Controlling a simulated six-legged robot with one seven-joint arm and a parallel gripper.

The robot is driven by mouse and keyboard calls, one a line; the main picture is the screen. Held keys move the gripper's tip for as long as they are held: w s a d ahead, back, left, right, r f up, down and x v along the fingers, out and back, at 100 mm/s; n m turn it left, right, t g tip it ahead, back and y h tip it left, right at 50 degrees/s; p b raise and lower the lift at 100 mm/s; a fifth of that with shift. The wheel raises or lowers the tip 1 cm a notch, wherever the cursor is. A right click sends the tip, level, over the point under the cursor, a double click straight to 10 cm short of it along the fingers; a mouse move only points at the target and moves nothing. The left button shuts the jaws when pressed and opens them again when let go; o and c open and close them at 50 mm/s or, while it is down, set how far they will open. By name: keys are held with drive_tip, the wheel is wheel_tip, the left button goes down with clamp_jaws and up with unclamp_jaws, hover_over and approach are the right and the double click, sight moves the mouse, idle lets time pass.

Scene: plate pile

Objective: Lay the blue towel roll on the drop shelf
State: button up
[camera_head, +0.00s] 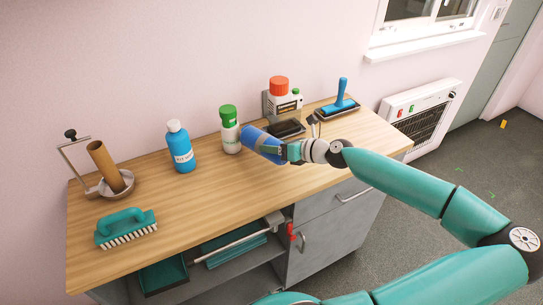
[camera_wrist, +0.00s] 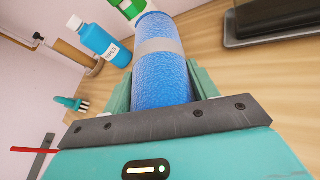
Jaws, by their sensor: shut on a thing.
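The blue towel roll (camera_head: 258,141) is held in my gripper (camera_head: 284,151) above the wooden worktop. In the wrist view the towel roll (camera_wrist: 160,85) has a grey band round it and points away from my gripper, with a finger on each side. My gripper is shut on it. No surface is plainly marked as the drop shelf. An open lower shelf (camera_head: 245,284) shows under the worktop, and I cannot tell whether it is the one named.
On the worktop (camera_head: 180,225) stand a brown tube on a holder (camera_head: 107,168), a blue bottle (camera_head: 181,148), a green-capped bottle (camera_head: 230,130), a red-capped container (camera_head: 280,98), a blue-handled tool (camera_head: 341,98) and a teal brush (camera_head: 126,228). The front middle of the worktop is clear.

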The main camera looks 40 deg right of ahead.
drive_tip(key=shift+w+a+f, duration=0.1)
drive_tip(key=shift+w+f, duration=0.05)
drive_tip(key=shift+f, duration=0.55)
drive_tip(key=shift+w+a+f, duration=0.1)
drive_tip(key=shift+w+f, duration=0.05)
drive_tip(key=shift+f, duration=0.55)
drive_tip(key=shift+w+a+f, duration=0.1)
drive_tip(key=shift+w+f, duration=0.05)
drive_tip(key=shift+f, duration=0.55)
drive_tip(key=shift+f, duration=0.1)
drive_tip(key=o, duration=1.1)
